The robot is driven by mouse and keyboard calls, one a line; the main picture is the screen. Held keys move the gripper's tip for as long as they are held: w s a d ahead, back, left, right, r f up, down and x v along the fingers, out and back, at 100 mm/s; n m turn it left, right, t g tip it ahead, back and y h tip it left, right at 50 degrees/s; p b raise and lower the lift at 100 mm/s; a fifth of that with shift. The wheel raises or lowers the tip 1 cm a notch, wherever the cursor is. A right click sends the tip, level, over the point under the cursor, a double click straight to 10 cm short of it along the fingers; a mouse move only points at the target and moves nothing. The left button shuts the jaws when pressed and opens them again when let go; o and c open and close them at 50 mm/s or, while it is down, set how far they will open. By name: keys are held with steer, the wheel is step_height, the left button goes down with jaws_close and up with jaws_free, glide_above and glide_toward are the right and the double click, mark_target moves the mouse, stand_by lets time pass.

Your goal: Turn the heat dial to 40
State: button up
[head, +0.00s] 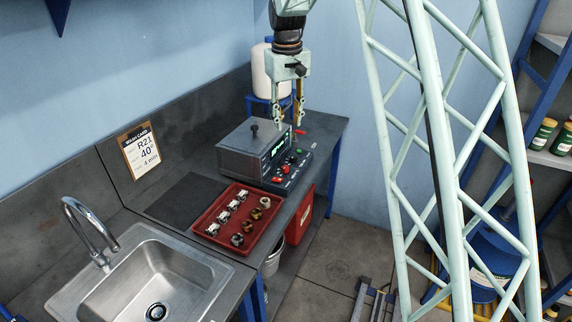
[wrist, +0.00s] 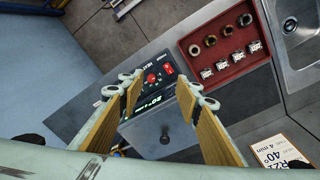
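The grey heater box (head: 253,148) stands on the bench, with a lit green display and a sloped control panel. A red round knob (head: 285,169) sits on the panel. In the wrist view this red knob (wrist: 152,78) shows between my fingers, beside small lettering that seems to read HEAT. The display (wrist: 150,104) seems to read 20. My gripper (head: 288,114) is open and empty, pointing down above the back of the heater, clear of the panel. In the wrist view the left finger of my gripper (wrist: 162,88) hides part of the panel.
A red tray (head: 212,225) with several small parts lies left of the heater, near a steel sink (head: 180,268). A card (head: 139,149) on the wall reads R21, 40°, 4 min. A white jug (head: 262,72) stands behind. A dark knob (head: 254,130) rises from the heater's top.

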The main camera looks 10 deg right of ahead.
steer(key=p, duration=0.3)
glide_above(285, 167)
step_height(285, 167, down, 13)
steer(key=shift+a+f+g, duration=0.25)
steer(key=shift+f+g, duration=0.05)
steer(key=shift+g, duration=0.1)
steer(key=shift+w+d+f+p, duration=0.1)
steer(key=shift+d+f+p, duration=0.1)
steer(key=shift+f, duration=3.25)
steer(key=shift+d+f+p, duration=0.1)
steer(key=shift+f+p, duration=0.1)
steer(key=shift+f, duration=3.2)
steer(key=c, duration=0.9)
